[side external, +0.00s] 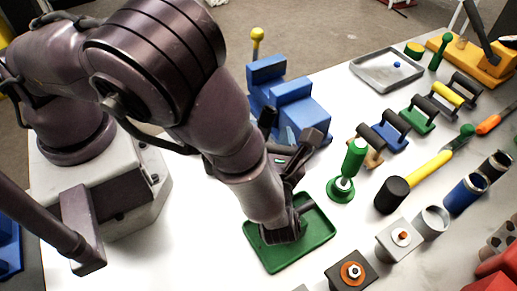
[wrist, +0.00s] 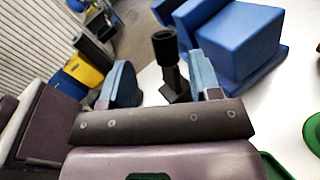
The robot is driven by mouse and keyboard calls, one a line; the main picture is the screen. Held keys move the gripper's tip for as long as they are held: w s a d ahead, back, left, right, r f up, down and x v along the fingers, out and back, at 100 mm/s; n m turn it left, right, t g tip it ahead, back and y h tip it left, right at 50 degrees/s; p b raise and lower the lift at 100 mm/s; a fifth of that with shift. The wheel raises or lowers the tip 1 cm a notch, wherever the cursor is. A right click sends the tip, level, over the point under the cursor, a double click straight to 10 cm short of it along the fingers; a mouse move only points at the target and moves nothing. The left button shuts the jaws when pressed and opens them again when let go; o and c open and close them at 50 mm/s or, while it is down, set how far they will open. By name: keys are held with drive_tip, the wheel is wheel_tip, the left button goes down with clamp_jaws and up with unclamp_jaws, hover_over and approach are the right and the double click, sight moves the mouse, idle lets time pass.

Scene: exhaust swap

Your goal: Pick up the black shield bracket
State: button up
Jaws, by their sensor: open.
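In the wrist view, a black part (wrist: 166,47) with a round upper end and an angular lower block shows between the finger pads of my gripper (wrist: 160,66). It may be the black shield bracket, but I cannot be sure. The pads are spread, with floor and white table visible between them, and I see no contact with the part. In the side view my gripper (side external: 290,137) is above the table, in front of the blue vise-like block (side external: 300,107). Dark shapes overlap there, so the part is hard to separate from the fingers.
A green tray (side external: 318,243) lies below my wrist. A green-handled tool (side external: 350,165) stands to the right, with several coloured handles behind it. A black plate with an orange ring (side external: 338,276) and a grey plate (side external: 388,246) lie near the front. A grey tray (side external: 370,75) is at the back.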

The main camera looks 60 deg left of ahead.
sight(266, 126)
drive_tip(key=shift+f, duration=0.65)
drive_tip(key=shift+a+f, duration=0.2)
drive_tip(key=shift+f, duration=0.1)
drive_tip(key=x, duration=0.4)
drive_tip(key=shift+w+a, duration=0.25)
clamp_jaws()
drive_tip(key=shift+r, duration=0.1)
